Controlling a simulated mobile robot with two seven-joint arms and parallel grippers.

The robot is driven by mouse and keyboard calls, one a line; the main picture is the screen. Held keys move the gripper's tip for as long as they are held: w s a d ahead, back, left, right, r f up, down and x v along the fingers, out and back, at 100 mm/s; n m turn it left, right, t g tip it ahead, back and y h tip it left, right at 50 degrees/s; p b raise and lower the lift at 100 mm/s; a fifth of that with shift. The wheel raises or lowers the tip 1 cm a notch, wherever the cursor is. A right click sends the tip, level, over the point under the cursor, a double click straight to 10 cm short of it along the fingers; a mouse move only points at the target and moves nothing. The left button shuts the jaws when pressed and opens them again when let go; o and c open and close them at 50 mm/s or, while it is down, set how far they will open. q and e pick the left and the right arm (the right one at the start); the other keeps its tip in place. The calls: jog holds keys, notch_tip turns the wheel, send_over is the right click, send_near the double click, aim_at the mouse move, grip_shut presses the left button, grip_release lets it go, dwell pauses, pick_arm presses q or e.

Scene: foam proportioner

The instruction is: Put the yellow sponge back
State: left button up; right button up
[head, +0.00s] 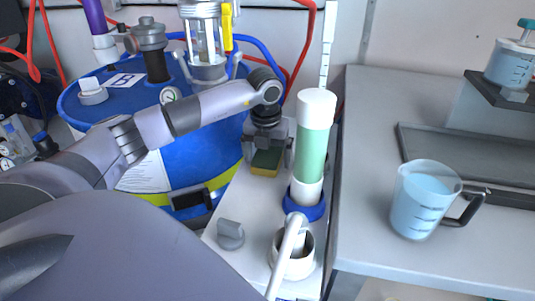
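The yellow sponge (265,163), with a dark green top layer, is at the far part of the narrow white shelf, in front of the blue drum. My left gripper (268,156) points down over it with its fingers apart, one on each side of the sponge. I cannot tell whether the fingers press on the sponge or stand just clear of it, nor whether the sponge rests on the shelf or is slightly above it. My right gripper is not in view.
A green and white cylinder (311,140) stands in a blue ring close to the right of my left gripper. A white cup-like holder (292,264) is nearer on the shelf (262,205). The blue drum (190,150) is behind and left. A jug (415,205) stands on the right counter.

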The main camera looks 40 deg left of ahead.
aim_at(266, 159)
pick_arm(q)
notch_tip(266, 159, up, 12)
jog(key=s, duration=0.1)
jog(key=shift+s+d+r+p, duration=0.15)
jog(key=shift+d+p, duration=0.15)
jog(key=shift+d, duration=0.1)
dwell(0.6)
